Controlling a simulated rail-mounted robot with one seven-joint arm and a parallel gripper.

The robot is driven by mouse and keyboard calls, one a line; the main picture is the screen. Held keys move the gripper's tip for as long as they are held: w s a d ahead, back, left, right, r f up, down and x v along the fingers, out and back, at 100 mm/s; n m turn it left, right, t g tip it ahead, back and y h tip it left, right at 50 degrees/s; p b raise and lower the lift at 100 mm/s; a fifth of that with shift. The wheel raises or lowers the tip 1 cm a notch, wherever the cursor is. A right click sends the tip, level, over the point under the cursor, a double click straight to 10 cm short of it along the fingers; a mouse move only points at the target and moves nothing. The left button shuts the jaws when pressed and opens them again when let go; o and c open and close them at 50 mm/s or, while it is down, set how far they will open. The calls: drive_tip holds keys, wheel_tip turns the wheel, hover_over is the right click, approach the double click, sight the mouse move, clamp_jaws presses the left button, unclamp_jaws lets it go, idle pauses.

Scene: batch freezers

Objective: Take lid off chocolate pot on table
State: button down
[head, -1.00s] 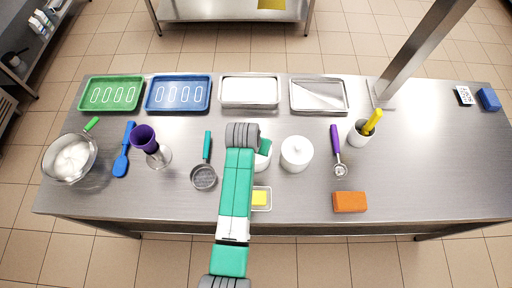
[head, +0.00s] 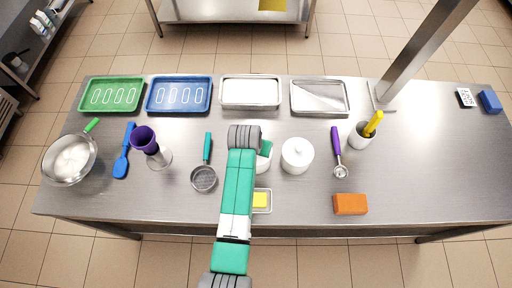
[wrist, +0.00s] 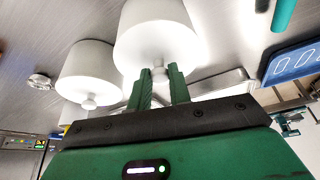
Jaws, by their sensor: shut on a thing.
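Two white lidded pots stand side by side on the steel table. One pot (head: 265,161) is mostly hidden behind my arm in the head view, and it fills the upper middle of the wrist view (wrist: 155,35). My gripper (wrist: 160,78) has its two green fingers on either side of the knob of that pot's lid, shut on it. I cannot tell whether the lid sits flush or is raised. The other pot (head: 297,157) stands to the right with its lid on; it also shows at left in the wrist view (wrist: 85,72). No label shows which holds chocolate.
A sieve (head: 204,178) lies left of my arm, and a small tray with a yellow block (head: 260,200) lies in front. A purple-handled scoop (head: 337,150) and an orange block (head: 350,204) lie right. Several trays (head: 250,105) line the back. The table's right part is mostly clear.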

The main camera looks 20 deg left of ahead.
drive_tip(key=v, duration=0.3)
drive_tip(key=shift+w+d+r, duration=0.1)
drive_tip(key=shift+w+r, duration=0.15)
drive_tip(key=shift+r, duration=0.1)
drive_tip(key=s+d, duration=0.2)
drive_tip(key=s, duration=0.5)
drive_tip(key=s+d+r, duration=0.1)
drive_tip(key=s+d, duration=0.2)
drive_tip(key=s, duration=0.4)
drive_tip(key=shift+r, duration=0.15)
